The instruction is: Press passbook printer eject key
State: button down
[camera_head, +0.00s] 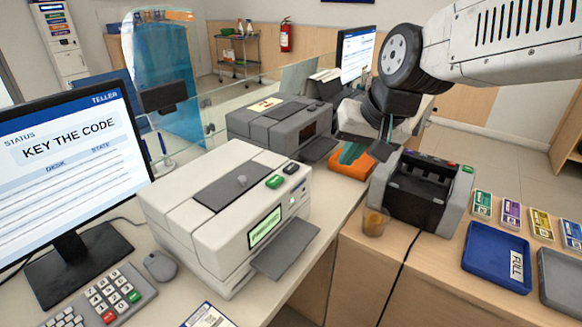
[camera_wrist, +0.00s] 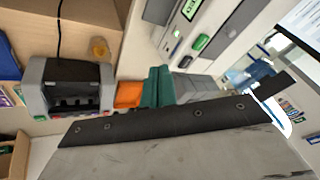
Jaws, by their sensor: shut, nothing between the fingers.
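The white printer (camera_head: 205,215) stands on the counter left of centre, with a lit green display (camera_head: 264,230) and an open grey front flap (camera_head: 285,248). On its top front edge are a green key (camera_head: 274,182) and a dark key (camera_head: 291,168). The display text is too small to read surely. In the wrist view the green key (camera_wrist: 200,42) shows near the top. My gripper (camera_head: 383,150) is shut and empty, in the air right of the printer, apart from the keys. A grey, black-edged part of it fills the bottom of the wrist view.
A grey printer (camera_head: 265,120) stands behind. A banknote counter (camera_head: 425,190), a small amber cup (camera_head: 375,222) and a blue tray (camera_head: 495,258) are at right. A monitor (camera_head: 75,150) and keypad (camera_head: 112,295) are at left.

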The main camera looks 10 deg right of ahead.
jog(key=w+a+m+t, duration=0.1)
jog(key=w+a, duration=0.2)
jog(key=w, duration=0.5)
jog(key=w+a+f+m+t+y, duration=0.1)
jog(key=w+a, duration=0.3)
jog(key=w, duration=0.5)
jog(key=shift+w+m+t, duration=0.2)
jog(key=shift+m+t, duration=0.4)
jog(key=shift+t, duration=0.2)
jog(key=shift+a, duration=0.1)
